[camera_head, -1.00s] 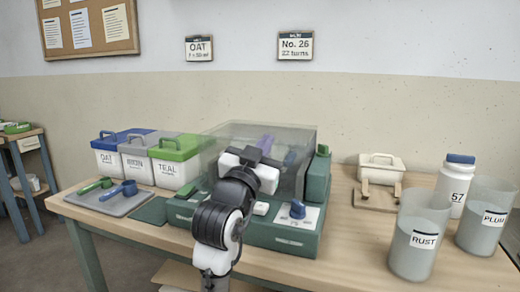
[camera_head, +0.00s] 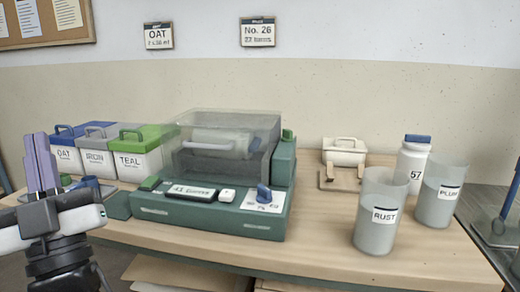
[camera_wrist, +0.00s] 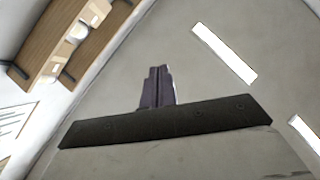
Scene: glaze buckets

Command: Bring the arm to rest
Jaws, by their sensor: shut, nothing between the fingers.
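My gripper (camera_head: 41,162) is at the left edge of the head view, raised with its purple fingers pointing up. The fingers are together with nothing between them. It is in front of the left end of the workbench and apart from everything on it. In the wrist view the closed fingers (camera_wrist: 158,86) point toward the bare ceiling, with bright ceiling lights at the right and a wooden shelf at the upper left. My arm below the gripper is mostly out of view.
The bench (camera_head: 420,262) holds a green machine (camera_head: 160,212) with a clear cover, labelled buckets OAT, IRON (camera_head: 98,163) and TEAL (camera_head: 140,162), a lidded white box (camera_head: 344,153), a white bottle (camera_head: 411,163) and containers RUST (camera_head: 374,235) and PLUM (camera_head: 437,212). The bench's front right is clear.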

